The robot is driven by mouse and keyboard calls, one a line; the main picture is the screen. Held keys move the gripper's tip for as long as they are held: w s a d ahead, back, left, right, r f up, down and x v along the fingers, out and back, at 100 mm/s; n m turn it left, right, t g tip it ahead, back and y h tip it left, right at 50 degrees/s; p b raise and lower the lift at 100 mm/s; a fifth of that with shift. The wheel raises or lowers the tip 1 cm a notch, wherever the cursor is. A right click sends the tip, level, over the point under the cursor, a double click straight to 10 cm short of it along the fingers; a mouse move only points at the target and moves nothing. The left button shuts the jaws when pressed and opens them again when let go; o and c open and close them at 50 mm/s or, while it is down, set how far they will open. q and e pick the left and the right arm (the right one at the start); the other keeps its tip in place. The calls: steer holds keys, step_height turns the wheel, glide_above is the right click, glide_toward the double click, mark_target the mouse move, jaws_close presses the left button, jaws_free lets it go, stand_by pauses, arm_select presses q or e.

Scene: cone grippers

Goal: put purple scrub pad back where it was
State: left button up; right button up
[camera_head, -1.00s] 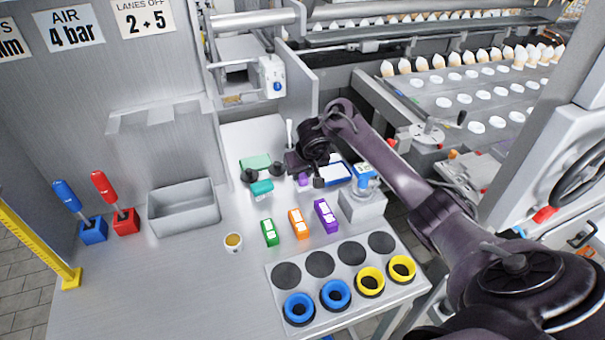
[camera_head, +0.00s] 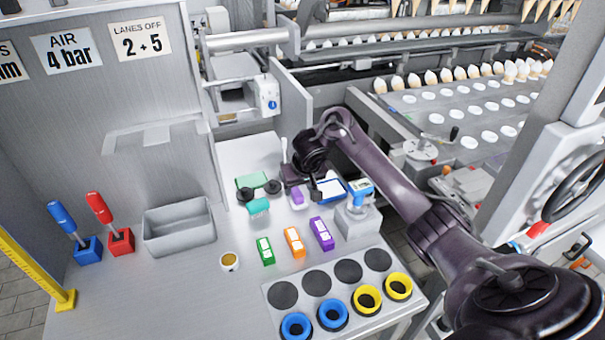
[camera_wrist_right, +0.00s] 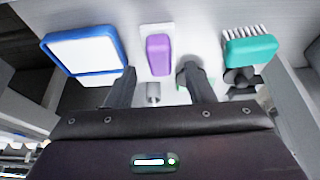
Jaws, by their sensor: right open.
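The purple scrub pad (camera_head: 297,197) has a pale side and sits on the workbench at the back, between a teal brush (camera_head: 258,207) and a blue-framed white tray (camera_head: 330,189). My right gripper (camera_head: 299,187) is just behind the pad, low over the bench. In the right wrist view the pad (camera_wrist_right: 158,55) lies ahead of the open fingers (camera_wrist_right: 158,80), in line with the gap between them. I see no finger touching it. The arm hides part of the bench behind the pad. My left gripper is out of view.
Green (camera_head: 265,250), orange (camera_head: 295,242) and purple (camera_head: 321,234) labelled blocks stand in front of the pad. A scale-like device (camera_head: 356,217) is to the right. Dark knobs (camera_head: 273,187) stand by the brush.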

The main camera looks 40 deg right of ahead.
steer(key=p+v, duration=0.6)
steer(key=v, duration=0.3)
steer(key=shift+s, duration=0.1)
